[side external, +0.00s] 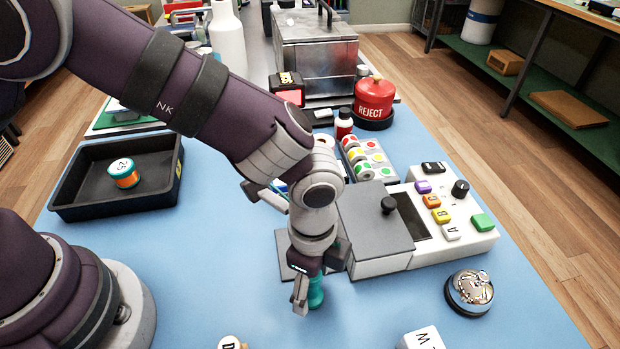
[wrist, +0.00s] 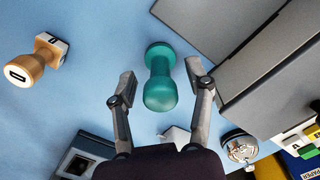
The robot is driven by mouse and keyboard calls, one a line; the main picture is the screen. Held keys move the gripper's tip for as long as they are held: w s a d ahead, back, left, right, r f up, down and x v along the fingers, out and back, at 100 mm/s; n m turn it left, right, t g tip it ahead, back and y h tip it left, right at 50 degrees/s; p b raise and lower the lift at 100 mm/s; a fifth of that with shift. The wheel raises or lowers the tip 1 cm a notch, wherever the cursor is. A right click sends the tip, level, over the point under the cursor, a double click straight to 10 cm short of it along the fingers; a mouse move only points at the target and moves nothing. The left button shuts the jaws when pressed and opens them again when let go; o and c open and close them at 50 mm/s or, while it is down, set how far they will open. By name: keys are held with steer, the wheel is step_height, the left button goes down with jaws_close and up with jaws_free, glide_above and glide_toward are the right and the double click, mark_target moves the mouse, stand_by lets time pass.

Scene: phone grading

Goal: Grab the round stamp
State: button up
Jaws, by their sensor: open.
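A teal round-ended stamp (wrist: 160,78), narrow at the waist, stands on the blue table between my gripper's fingers in the wrist view. In the side view only part of this teal stamp (side external: 316,294) shows beside a finger. My gripper (wrist: 160,84) is open, with one finger on each side of the stamp and a visible gap on both sides. In the side view my gripper (side external: 313,286) points down close to the table, left of the grey-lidded machine.
A grey-lidded machine (side external: 373,220) with coloured keys stands close on the right. A silver bell (side external: 470,289), a black tray (side external: 80,190) and a red REJECT item (side external: 374,98) stand farther off.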

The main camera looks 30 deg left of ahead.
steer(key=shift+f, duration=0.5)
jaws_close()
